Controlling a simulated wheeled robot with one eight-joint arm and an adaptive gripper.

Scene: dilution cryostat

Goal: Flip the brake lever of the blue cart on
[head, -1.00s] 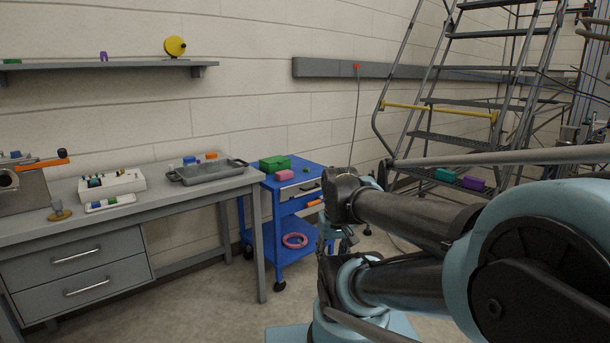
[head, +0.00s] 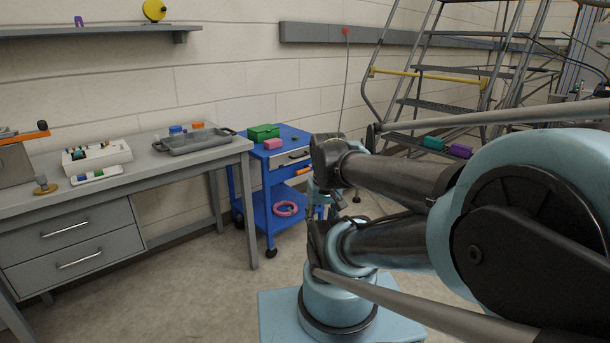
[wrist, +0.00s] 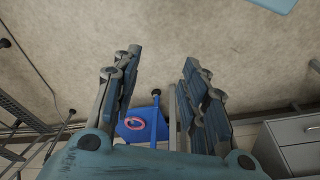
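The blue cart (head: 265,195) stands beside the grey workbench in the head view, with dark caster wheels (head: 271,253) at its feet. My arm hides its right side. I cannot make out the brake lever in either view. The cart's lower shelf also shows in the wrist view (wrist: 155,130), beyond and between my fingers. My gripper (wrist: 162,60) is open and empty, its two fingers spread wide and apart from the cart. In the head view, my gripper is hard to tell from the arm links.
The workbench (head: 80,205) stands left, a rolling ladder (head: 420,105) right. Floor before the cart is clear.

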